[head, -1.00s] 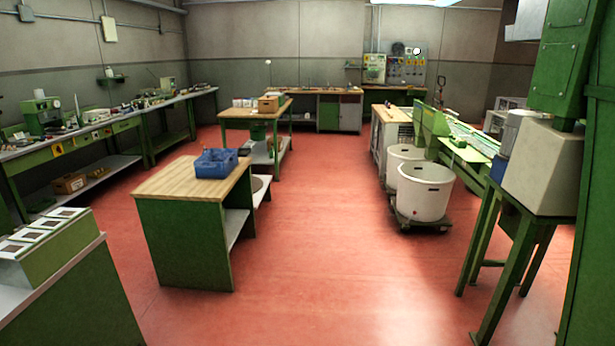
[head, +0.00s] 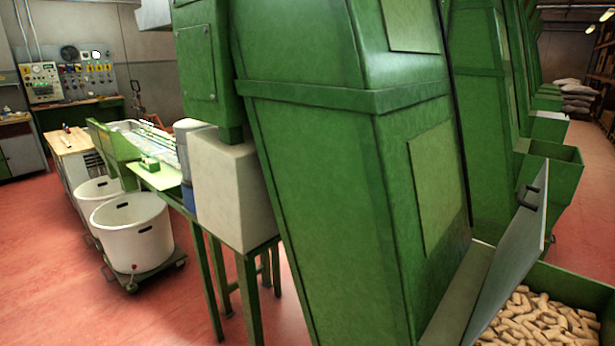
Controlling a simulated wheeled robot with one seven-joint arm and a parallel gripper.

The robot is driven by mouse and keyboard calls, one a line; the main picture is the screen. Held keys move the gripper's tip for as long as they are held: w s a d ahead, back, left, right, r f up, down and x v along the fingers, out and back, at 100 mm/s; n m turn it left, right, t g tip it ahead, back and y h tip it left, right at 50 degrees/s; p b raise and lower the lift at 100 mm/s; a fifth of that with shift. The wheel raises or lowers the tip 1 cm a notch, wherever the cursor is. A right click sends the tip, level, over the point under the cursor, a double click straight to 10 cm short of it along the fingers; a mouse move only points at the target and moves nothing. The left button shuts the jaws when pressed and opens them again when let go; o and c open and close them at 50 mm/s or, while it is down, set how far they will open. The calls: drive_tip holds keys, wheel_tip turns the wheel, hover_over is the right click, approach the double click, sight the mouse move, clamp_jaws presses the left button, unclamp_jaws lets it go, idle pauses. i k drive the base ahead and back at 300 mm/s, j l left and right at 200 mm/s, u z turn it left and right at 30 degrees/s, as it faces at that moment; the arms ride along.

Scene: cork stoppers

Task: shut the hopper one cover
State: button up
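A green hopper bin (head: 575,283) stands at the lower right of the head view, partly cut off by the frame edge. Its grey cover (head: 514,262) is open, tilted up steeply, with a dark handle (head: 530,196) near its top. Many cork stoppers (head: 545,325) lie in the bin. No label shows that tells whether this is hopper one. My gripper is not in view.
The tall green machine (head: 340,150) fills the middle beside the bin. More green machines with bins (head: 553,172) stand in a row behind. White tubs (head: 132,232) on a wheeled base and a green stand (head: 250,300) are to the left. Red floor (head: 60,290) is clear at the lower left.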

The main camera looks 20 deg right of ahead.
sight(521, 244)
drive_tip(key=i+j+z, duration=0.2)
drive_tip(key=z, duration=0.3)
drive_tip(key=i+j+z, duration=0.3)
drive_tip(key=z, duration=0.15)
drive_tip(key=i+j+z, duration=0.25)
drive_tip(key=j+z, duration=0.25)
drive_tip(key=k+l+z, duration=0.2)
drive_tip(key=k, duration=0.2)
drive_tip(key=k+z, duration=0.2)
drive_tip(key=k, duration=0.2)
